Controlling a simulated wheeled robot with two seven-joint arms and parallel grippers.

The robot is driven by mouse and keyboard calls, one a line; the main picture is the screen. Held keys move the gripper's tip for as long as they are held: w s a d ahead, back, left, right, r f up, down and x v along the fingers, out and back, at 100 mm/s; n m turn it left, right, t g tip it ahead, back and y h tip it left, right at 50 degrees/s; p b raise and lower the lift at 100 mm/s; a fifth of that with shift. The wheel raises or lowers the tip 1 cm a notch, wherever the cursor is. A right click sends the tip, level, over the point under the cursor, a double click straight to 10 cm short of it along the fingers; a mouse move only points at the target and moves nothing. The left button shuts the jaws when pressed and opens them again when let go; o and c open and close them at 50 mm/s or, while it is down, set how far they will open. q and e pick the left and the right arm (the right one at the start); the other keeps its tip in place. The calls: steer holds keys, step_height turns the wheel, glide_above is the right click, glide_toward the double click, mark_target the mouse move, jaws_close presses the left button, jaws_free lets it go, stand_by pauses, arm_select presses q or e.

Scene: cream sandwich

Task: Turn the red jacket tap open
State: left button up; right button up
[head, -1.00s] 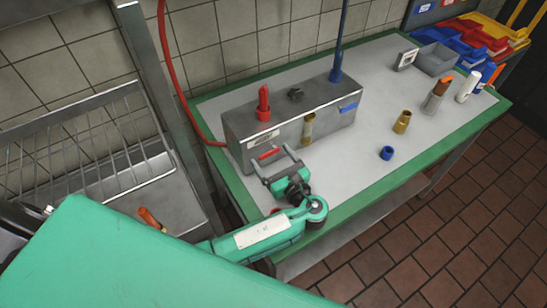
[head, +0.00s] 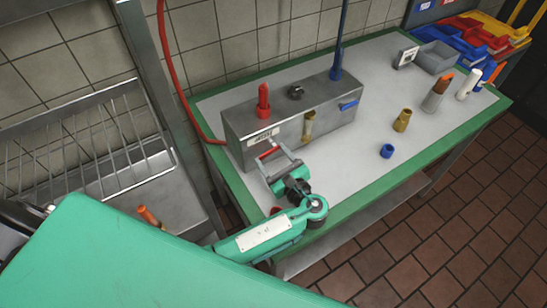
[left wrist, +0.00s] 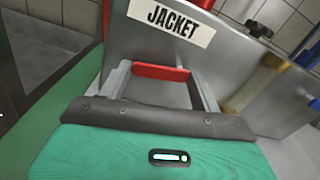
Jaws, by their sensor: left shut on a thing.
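The red jacket tap lever (head: 269,153) is on the front of the grey metal box (head: 290,125), below a label. In the left wrist view the lever (left wrist: 160,72) lies crosswise under the label reading "JACKET" (left wrist: 172,20). My left gripper (head: 276,153) is at the lever and is shut on it, with one finger at each end of the red bar. The lever's mount on the box is partly hidden. My right gripper is not in view.
A brass spout (head: 309,125) and blue lever (head: 349,104) are to the right. A blue cup (head: 387,151) and brass cup (head: 402,120) stand on the green-edged table (head: 345,190).

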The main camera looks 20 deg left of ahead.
arm_select(q)
steer(key=n, duration=0.1)
steer(key=f+n+b, duration=0.1)
steer(key=shift+d+n, duration=0.1)
steer(key=shift+n, duration=0.3)
steer(key=shift+w+n+b, duration=0.1)
steer(key=shift+n+b, duration=0.45)
steer(key=shift+n, duration=0.25)
steer(key=o, duration=1)
steer(key=shift+r, duration=0.2)
step_height(320, 180, up, 20)
steer(key=shift+f+b, duration=0.15)
steer(key=shift+b, duration=0.8)
